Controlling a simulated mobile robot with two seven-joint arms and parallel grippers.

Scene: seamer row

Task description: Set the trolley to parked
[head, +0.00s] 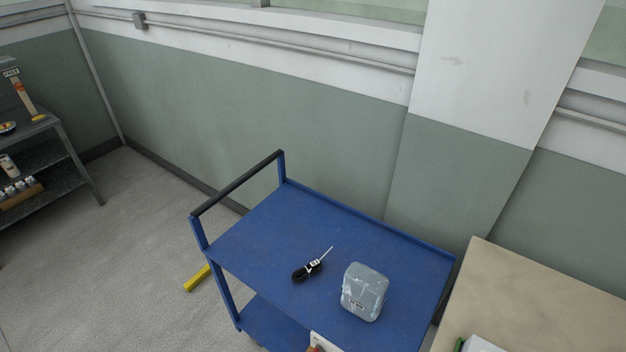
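A blue trolley (268,234) stands in the lower middle of the head view, close to the wall. It has a black push handle (238,184) at its left end and a lower shelf (272,322). A yellow bar (197,278) sticks out near the floor at its left end; I cannot tell whether it is a pedal or a floor marking. The wheels are hidden. On the top lie a black tool with a thin metal probe (310,269) and a clear, wrapped block-like pack (364,291). Neither of my grippers is in view.
A beige table (540,290) stands right of the trolley, with a white and green item (480,344) at its front edge. A grey shelf unit (58,155) with several items is at the far left. The floor (120,240) between shelf and trolley is clear.

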